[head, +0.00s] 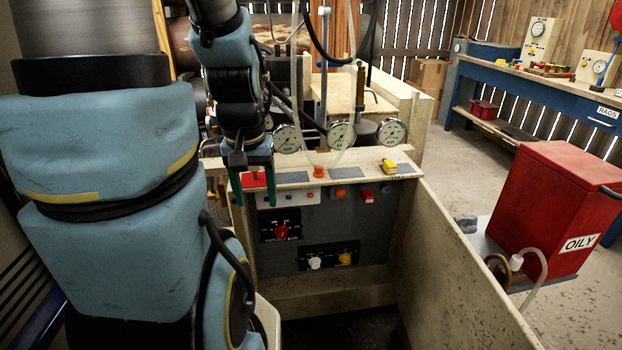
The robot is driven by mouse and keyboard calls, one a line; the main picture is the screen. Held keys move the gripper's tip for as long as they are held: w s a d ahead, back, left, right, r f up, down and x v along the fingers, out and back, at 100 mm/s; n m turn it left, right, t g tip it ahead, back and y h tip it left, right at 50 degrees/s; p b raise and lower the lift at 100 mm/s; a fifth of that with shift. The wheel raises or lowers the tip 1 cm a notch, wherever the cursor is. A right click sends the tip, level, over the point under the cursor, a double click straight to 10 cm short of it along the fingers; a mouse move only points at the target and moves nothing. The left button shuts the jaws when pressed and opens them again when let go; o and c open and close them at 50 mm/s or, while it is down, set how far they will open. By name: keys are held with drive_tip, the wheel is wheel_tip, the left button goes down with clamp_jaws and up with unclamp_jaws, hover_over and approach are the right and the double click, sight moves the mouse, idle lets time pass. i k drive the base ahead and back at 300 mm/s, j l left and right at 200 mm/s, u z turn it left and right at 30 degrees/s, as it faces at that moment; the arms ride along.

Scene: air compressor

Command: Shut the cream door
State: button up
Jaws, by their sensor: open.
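The cream door (455,265) stands open at the right side of the compressor cabinet. It is a flat, speckled panel reaching from the cabinet's right edge toward the lower right of the head view. Its lower near part runs out of the picture.
Gauges (341,136) line the cabinet top; knobs and switches cover its front. A red OILY bin (550,210) and a small pump (507,262) with a hose stand right of the door. A blue workbench (540,90) is at the back right. Bare floor shows between.

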sight(446, 297)
drive_tip(key=k+z, duration=0.8)
drive_tip(key=i, duration=0.05)
